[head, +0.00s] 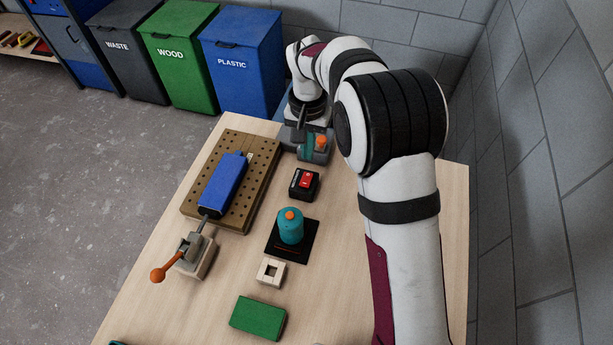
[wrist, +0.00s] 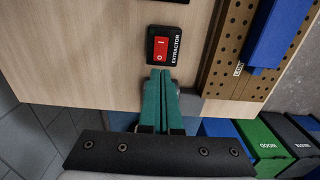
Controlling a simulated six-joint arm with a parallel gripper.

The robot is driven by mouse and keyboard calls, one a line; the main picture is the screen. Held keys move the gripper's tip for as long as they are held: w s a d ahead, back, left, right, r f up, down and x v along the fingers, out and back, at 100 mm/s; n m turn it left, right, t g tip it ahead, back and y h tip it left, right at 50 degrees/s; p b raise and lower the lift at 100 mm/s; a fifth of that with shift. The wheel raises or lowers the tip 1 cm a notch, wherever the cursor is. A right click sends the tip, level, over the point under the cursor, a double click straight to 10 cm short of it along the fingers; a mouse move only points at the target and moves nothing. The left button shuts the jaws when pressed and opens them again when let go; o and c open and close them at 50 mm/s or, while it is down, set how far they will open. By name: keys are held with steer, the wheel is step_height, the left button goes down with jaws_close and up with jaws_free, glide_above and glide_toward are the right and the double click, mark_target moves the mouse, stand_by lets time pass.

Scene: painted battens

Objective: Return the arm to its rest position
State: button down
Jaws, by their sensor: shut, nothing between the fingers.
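My gripper (head: 304,143) is at the far end of the table, low near the tabletop, with my arm reaching over the right side. In the wrist view its two teal fingers (wrist: 159,100) are together with nothing between them. Their tips point toward the black extractor switch box (wrist: 165,46) with a red rocker, a short way beyond them. The same switch box (head: 304,183) shows in the head view, nearer the camera than the gripper. A grey fixture beside the fingers is partly hidden.
A blue batten (head: 223,184) lies on a perforated board (head: 261,157), beside an orange-handled clamp (head: 191,250). A teal bottle (head: 290,228), a wooden square ring (head: 271,271) and a green block (head: 258,317) stand along the table. Bins stand beyond; a wall (head: 540,150) is right.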

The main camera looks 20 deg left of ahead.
steer(key=s+d+r+m, duration=0.3)
steer(key=s+d+r, duration=0.8)
steer(key=d, duration=0.2)
steer(key=s+d+m, duration=0.1)
steer(key=s+d, duration=0.1)
steer(key=s, duration=0.3)
steer(key=s+d+y, duration=0.1)
steer(key=s+d, duration=0.1)
steer(key=s, duration=0.4)
steer(key=s+d+f+m, duration=0.1)
steer(key=s+d, duration=0.1)
steer(key=s, duration=0.4)
steer(key=shift+s+d+m+y, duration=0.2)
steer(key=shift+d+m+y, duration=0.1)
steer(key=shift+y, duration=0.1)
steer(key=shift+f, duration=0.1)
